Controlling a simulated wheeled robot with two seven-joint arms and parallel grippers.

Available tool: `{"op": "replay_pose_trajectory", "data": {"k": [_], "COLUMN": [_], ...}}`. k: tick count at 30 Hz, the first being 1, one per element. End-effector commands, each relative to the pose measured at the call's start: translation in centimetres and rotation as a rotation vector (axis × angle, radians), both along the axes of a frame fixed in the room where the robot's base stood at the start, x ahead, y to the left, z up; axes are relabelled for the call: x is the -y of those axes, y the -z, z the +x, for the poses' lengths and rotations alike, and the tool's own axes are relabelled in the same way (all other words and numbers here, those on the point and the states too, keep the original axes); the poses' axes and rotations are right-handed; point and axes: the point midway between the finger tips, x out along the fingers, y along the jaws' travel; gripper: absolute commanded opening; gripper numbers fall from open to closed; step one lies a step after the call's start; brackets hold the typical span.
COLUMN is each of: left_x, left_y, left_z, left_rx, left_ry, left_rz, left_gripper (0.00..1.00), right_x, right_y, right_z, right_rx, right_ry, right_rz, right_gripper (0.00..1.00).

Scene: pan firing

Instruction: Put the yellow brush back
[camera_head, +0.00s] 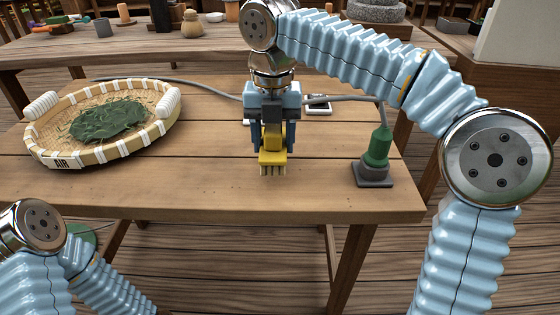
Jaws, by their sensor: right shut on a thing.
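My right gripper (272,146) points down over the middle of the wooden table, near its front edge. It is shut on the yellow brush (272,157), whose pale bristles point down. I cannot tell whether the bristles touch the table. My left arm shows at the lower left, but its gripper is out of the picture.
A round woven tray (45,146) with green leaves stands on the table's left. A green tool (379,145) stands upright on a dark base (373,174) at the right, with a grey cable. Small white-and-dark items (318,104) lie behind the gripper. The table's front middle is clear.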

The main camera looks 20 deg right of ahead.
Motion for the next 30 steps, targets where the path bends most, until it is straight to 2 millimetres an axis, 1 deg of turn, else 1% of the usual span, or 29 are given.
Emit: {"op": "replay_pose_trajectory", "data": {"k": [4,7,8,10,11,17,18,23,24,30], "left_x": [-0.1,-0.3,-0.3,-0.2,-0.2,-0.1,-0.1,-0.1,-0.1,-0.1], "left_y": [0.5,0.9,0.4,0.2,0.2,0.3,0.4,0.4,0.4,0.3], "left_z": [0.1,0.1,0.1,0.1,0.1,0.1,0.1,0.1,0.1,0.1], "left_rx": [0.001,0.003,0.002,0.001,0.002,0.002,0.002,0.002,0.002,0.002], "left_ry": [-0.003,-0.006,-0.005,-0.004,-0.003,-0.003,-0.003,-0.003,-0.003,-0.003], "left_rz": [0.002,0.004,0.004,0.003,0.002,0.002,0.002,0.002,0.002,0.002], "left_gripper": [0.46,0.46,0.46,0.46,0.46,0.46,0.46,0.46,0.46,0.46], "right_x": [0.9,1.3,1.3,1.3,1.3,1.2,1.2,1.2,1.2,1.2], "right_y": [1.1,2.7,2.8,3.6,3.8,4.2,4.3,4.2,4.2,4.1], "right_z": [0.0,-0.1,-0.1,-0.1,-0.1,-0.1,-0.1,-0.1,-0.1,-0.1], "right_rx": [0.001,-0.002,-0.002,-0.002,-0.001,-0.004,-0.005,-0.004,-0.003,-0.001], "right_ry": [0.001,0.0,0.0,0.0,0.0,-0.001,-0.001,-0.001,0.0,0.0], "right_rz": [-0.001,-0.002,-0.003,-0.002,-0.001,0.0,-0.001,0.0,0.0,0.0], "right_gripper": [0.14,0.14,0.14,0.15,0.09,0.09,0.57,0.82,0.83,0.83]}}
